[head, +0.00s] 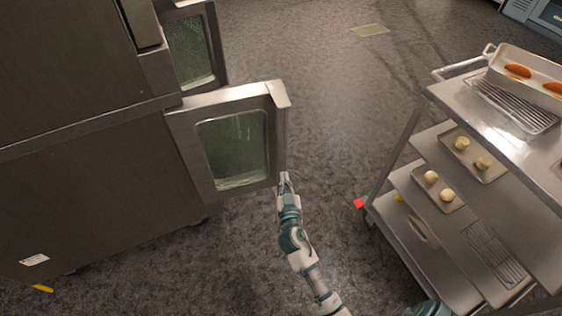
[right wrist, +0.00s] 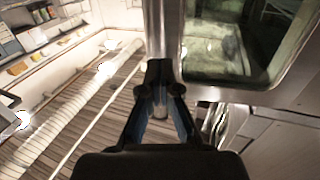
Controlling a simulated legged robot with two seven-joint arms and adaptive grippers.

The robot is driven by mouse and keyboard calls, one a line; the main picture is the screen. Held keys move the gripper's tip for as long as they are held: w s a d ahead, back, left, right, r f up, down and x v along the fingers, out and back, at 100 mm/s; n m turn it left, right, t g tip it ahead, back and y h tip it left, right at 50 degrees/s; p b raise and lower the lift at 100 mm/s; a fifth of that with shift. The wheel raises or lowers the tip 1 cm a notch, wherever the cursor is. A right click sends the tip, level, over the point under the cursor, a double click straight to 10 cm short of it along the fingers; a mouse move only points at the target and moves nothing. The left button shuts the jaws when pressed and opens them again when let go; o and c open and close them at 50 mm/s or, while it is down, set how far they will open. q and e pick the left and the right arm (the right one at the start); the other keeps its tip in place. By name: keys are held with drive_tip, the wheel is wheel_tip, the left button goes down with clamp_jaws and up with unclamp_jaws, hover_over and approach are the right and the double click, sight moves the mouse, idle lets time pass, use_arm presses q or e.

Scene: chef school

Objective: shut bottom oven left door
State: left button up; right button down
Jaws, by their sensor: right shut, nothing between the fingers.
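The bottom oven door (head: 186,130) stands open, swung out from the dark oven body (head: 90,190). It has a steel frame and a greenish window. My right gripper (head: 284,178) is at the lower part of the door's free edge. In the right wrist view, the gripper (right wrist: 160,72) is shut and empty, with its fingertips in front of the door's steel edge (right wrist: 160,30). I cannot tell whether they touch it. The door window (right wrist: 215,45) shows to the right there. My left gripper is not in view.
An upper oven door (head: 213,50) also stands open above. A steel trolley (head: 385,205) with trays of food stands at the right. A small red object (head: 359,203) shows by the trolley's near left side. The floor (head: 335,110) between door and trolley is clear.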

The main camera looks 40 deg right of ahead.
sight(282, 155)
drive_tip(key=x, duration=0.5)
drive_tip(key=d+f+x, duration=0.1)
drive_tip(key=x, duration=0.2)
drive_tip(key=shift+s+b, duration=0.4)
drive_tip(key=shift+w+r, duration=0.15)
drive_tip(key=shift+w, duration=0.05)
drive_tip(key=shift+a+r, duration=0.25)
drive_tip(key=shift+a, duration=0.2)
drive_tip(key=shift+d, duration=0.15)
